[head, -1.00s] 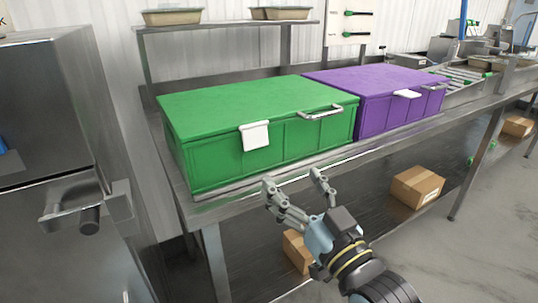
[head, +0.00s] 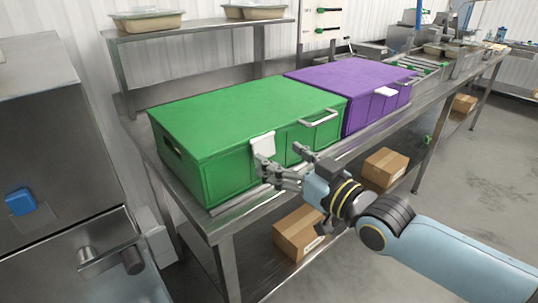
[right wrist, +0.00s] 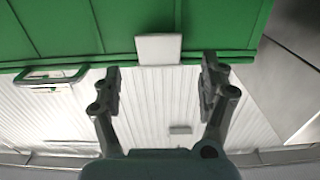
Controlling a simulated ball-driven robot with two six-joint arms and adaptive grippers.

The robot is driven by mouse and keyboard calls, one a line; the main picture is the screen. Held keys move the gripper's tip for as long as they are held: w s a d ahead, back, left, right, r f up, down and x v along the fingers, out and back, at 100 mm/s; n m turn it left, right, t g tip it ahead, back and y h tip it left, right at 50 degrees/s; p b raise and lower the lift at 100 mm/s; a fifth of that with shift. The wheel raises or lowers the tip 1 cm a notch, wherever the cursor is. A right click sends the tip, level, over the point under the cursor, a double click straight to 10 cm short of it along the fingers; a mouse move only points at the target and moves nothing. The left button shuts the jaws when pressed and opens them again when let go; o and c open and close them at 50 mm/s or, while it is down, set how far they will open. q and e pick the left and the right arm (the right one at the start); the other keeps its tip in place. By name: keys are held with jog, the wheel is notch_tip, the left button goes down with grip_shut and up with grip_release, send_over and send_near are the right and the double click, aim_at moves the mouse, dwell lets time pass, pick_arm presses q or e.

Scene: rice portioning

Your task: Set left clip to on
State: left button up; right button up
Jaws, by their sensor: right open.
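A green box (head: 235,115) with a closed lid stands on the steel table. The left clip (head: 264,143), a white flap, sits on its front at the lid edge. Its lower part is hidden by a finger in the head view. My right gripper (head: 280,160) is open just in front of the clip, apparently with nothing in it. In the right wrist view the clip (right wrist: 158,49) shows beyond and between the spread fingertips (right wrist: 161,82). Contact cannot be told. My left gripper is not in view.
Cardboard boxes (head: 298,230) lie under the table. A steel cabinet (head: 60,130) stands at the left.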

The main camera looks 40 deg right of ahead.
aim_at(265, 147)
jog(key=w, duration=0.1)
jog(key=w+b, duration=0.1)
jog(key=shift+w+f+b, duration=0.25)
jog(key=shift+w+b, duration=0.05)
jog(key=shift+w, duration=0.1)
jog(key=shift+w+a+r+b, duration=0.1)
jog(key=shift+w+b, duration=0.25)
jog(key=shift+w, duration=0.2)
jog(key=shift+r, duration=0.15)
jog(key=shift+c, duration=0.5)
jog(key=c, duration=1.1)
jog(key=shift+w+f+t+b, duration=0.1)
jog(key=shift+f+t+b, duration=0.25)
jog(key=shift+b, duration=0.45)
jog(key=shift+t+b, duration=0.35)
jog(key=shift+b, duration=0.2)
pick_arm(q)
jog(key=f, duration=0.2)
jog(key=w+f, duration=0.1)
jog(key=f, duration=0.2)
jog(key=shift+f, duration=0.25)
pick_arm(e)
jog(key=shift+r, duration=0.2)
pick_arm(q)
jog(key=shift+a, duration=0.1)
